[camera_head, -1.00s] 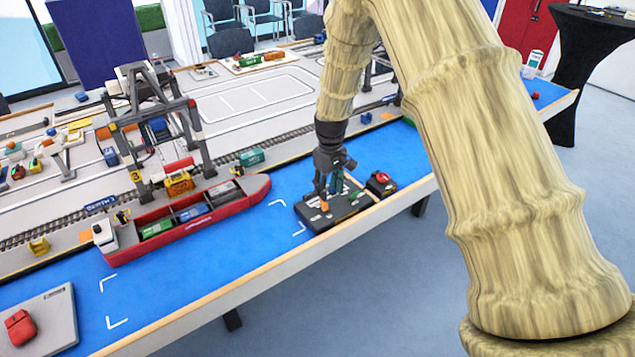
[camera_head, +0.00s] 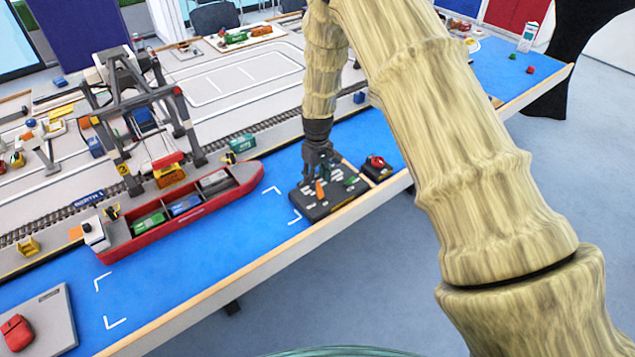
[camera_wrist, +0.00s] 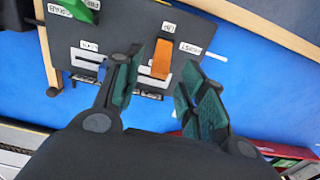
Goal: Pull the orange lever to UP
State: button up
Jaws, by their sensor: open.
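The orange lever (camera_wrist: 162,58) stands on a dark control panel (camera_wrist: 112,28) with white labels, one of which reads UP. It also shows in the head view (camera_head: 320,189) on the panel by the table's front edge. My gripper (camera_wrist: 158,88) is open, with green pads on its fingers. In the wrist view the lever lies between and just beyond the fingertips; I cannot tell whether they touch it. In the head view my gripper (camera_head: 322,172) is over the panel, partly hiding it.
A green control (camera_wrist: 78,8) sits on the same panel. A box with a red button (camera_head: 378,163) is right of the panel. A red ship (camera_head: 180,215) with containers and a gantry crane (camera_head: 135,110) stand to the left. Blue table surface is clear between ship and front edge.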

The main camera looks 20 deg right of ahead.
aim_at(318, 183)
jog(key=shift+f+p, duration=0.45)
jog(key=shift+f, duration=1.3)
jog(key=shift+c, duration=0.2)
grip_shut()
